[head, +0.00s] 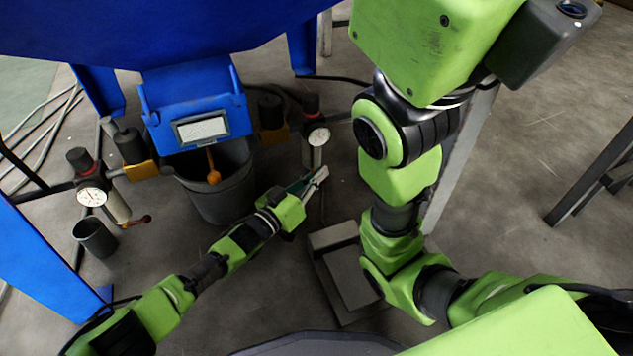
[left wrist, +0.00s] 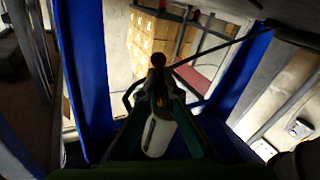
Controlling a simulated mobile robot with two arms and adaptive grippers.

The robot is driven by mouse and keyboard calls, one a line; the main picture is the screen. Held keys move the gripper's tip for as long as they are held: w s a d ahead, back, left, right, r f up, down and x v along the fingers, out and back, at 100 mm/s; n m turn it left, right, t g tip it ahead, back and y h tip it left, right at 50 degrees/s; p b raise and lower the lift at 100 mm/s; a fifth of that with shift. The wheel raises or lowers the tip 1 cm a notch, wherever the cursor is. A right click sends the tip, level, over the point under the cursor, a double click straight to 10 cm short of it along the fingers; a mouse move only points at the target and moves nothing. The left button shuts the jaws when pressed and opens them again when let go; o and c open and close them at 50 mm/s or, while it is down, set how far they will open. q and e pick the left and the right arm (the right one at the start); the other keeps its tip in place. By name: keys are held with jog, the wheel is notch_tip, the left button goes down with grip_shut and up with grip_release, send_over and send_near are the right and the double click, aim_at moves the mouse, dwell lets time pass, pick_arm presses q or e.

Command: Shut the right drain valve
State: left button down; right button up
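The right drain unit hangs under the blue drum frame; in the head view it has a round white gauge (head: 318,137), a dark red-marked knob (head: 311,104) and a pale bowl (head: 307,155). My left gripper (head: 318,176) is just below this unit, its fingers apart. In the left wrist view the left gripper (left wrist: 160,98) points at a pale cylinder (left wrist: 158,137) seen between its fingers. A red-tipped part (left wrist: 187,61) shows just beyond the fingertips. The valve lever itself is not clear, and I cannot tell if the fingers touch it. My right gripper is out of view.
A similar left unit has a gauge (head: 91,196) and a red lever (head: 139,220). A grey bucket (head: 217,195) stands between the units, a small dark cup (head: 95,239) at left. A low grey box (head: 347,278) lies right of my left arm. My right arm fills the upper right.

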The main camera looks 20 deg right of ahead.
pick_arm(q)
jog(key=shift+d+n+h, duration=0.1)
jog(key=shift+n+h, duration=0.2)
jog(key=shift+h, duration=0.1)
jog(key=shift+t, duration=0.4)
jog(key=c, duration=2.2)
grip_release()
jog(key=shift+c, duration=0.2)
jog(key=v, duration=1.2)
jog(key=shift+f, duration=0.2)
